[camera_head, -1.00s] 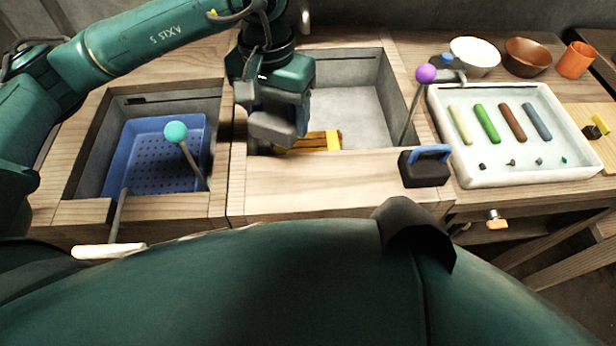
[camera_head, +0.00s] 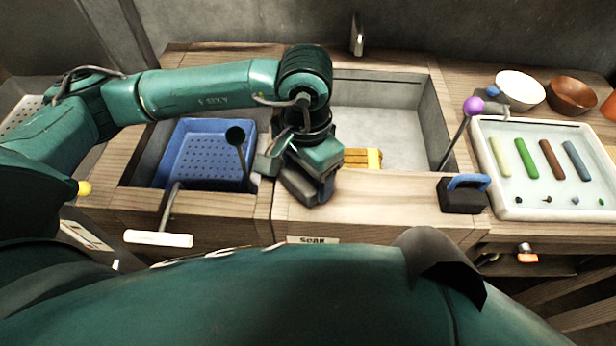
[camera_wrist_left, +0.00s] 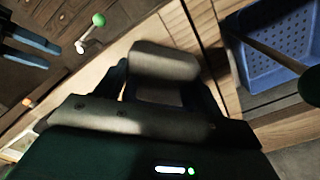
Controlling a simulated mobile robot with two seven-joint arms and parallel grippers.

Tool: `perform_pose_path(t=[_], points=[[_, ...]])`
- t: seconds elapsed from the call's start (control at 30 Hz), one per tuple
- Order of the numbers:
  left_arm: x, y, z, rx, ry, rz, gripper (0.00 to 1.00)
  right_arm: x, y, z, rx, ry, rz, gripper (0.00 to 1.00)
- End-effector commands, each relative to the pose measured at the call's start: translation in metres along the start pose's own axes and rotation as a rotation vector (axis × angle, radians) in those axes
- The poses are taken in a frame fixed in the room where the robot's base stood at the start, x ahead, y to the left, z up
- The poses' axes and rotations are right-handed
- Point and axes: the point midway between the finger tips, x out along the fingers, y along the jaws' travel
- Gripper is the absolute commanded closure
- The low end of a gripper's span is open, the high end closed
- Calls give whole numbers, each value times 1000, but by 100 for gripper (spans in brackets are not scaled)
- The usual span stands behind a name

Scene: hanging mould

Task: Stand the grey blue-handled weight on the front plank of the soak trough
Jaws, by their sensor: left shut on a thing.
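The soak trough (camera_head: 385,120) is the grey basin in the middle of the bench. Its wooden front plank (camera_head: 385,203) runs along the near side, above a SOAK label. My left gripper (camera_head: 308,188) hangs over the plank's left end. In the left wrist view it is shut on a grey block (camera_wrist_left: 165,62), which I take for the grey weight. Its blue handle is not clearly visible, and I cannot tell whether the block touches the plank. A black weight with a blue handle (camera_head: 463,198) stands on the plank's right end. My right gripper is out of view.
A blue perforated basket (camera_head: 205,155) sits in the left basin, beside a dark-knobbed lever (camera_head: 236,137). A purple-knobbed lever (camera_head: 473,106) rises at the trough's right. A yellow-brown piece (camera_head: 362,158) lies in the trough. The plank's middle is clear. A white tray (camera_head: 550,210) is right.

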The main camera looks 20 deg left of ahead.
Motion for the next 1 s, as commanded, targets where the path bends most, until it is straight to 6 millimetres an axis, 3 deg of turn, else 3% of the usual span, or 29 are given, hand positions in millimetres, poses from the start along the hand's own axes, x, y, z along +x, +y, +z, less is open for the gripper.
perform_pose_path(t=[0.13, 0.53, 0.57, 0.8, 1.0], points=[[20, 0, 0, -1, -2, 1, 71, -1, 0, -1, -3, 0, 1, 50], [27, 0, -1, 0, 2, 0, 71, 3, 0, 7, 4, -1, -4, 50], [26, 0, 0, -1, 0, 0, 30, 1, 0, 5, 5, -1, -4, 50], [25, 0, 0, -1, -1, 0, 10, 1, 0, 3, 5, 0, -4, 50], [25, 0, 0, -1, -1, 0, 10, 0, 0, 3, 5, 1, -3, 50]])
